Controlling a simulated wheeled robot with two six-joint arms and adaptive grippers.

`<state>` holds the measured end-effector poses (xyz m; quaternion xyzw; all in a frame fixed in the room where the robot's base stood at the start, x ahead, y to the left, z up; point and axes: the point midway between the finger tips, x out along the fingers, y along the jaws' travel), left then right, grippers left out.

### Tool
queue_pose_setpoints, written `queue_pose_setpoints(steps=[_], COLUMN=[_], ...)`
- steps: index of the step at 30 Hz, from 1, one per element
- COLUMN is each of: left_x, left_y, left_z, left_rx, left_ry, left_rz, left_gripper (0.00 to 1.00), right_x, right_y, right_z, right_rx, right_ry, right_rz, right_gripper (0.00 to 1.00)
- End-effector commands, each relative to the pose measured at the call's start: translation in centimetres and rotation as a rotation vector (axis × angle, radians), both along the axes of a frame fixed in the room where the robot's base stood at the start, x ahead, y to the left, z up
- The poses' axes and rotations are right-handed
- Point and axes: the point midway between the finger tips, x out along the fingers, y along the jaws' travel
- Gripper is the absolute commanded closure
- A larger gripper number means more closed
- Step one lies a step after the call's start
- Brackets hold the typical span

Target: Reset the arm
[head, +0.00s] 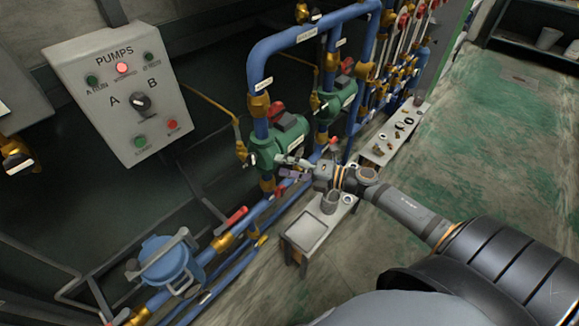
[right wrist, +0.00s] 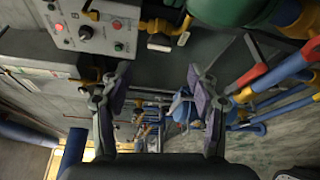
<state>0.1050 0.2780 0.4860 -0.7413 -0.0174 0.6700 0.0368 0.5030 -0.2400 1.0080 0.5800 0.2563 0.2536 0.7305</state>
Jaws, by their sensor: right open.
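My right arm (head: 402,210) reaches in from the lower right of the head view. My right gripper (head: 292,168) is at its far end, in front of the lower green pump (head: 264,150) and above the low bench. In the right wrist view my right gripper (right wrist: 155,92) is open, with its two fingers wide apart and nothing between them. I cannot tell from the head view whether it touches the pump or pipes. My left gripper is not in view.
A grey PUMPS control panel (head: 118,90) is at the upper left. Blue pipes (head: 285,45) with red-handled valves run behind my gripper. A low bench (head: 290,246) holds a tray (head: 305,231) and a grey cup (head: 330,202).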

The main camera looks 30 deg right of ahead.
Motion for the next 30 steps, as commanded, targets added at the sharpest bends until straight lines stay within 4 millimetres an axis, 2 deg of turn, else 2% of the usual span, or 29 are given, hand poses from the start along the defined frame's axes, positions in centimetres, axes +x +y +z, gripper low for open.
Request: queue_pose_setpoints(steps=[6, 23, 26, 29, 30], left_x=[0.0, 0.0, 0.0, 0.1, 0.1], left_y=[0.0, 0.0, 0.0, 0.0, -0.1], left_z=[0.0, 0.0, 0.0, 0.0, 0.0], left_rx=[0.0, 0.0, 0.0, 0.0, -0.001], left_ry=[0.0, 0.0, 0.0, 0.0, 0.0], left_rz=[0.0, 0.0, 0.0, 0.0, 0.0], left_gripper=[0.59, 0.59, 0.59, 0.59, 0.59], right_x=[-1.0, -0.9, -0.1, 0.6, 0.4], right_y=[-0.9, -1.2, -3.5, -8.2, -10.2], right_z=[0.1, -0.1, -2.4, -7.8, -10.7], right_rx=[-0.001, 0.008, 0.064, 0.187, 0.248], right_ry=[0.001, 0.008, 0.071, 0.208, 0.277], right_rz=[0.001, -0.013, -0.111, -0.319, -0.418], right_gripper=[0.39, 0.39, 0.39, 0.39, 0.39])
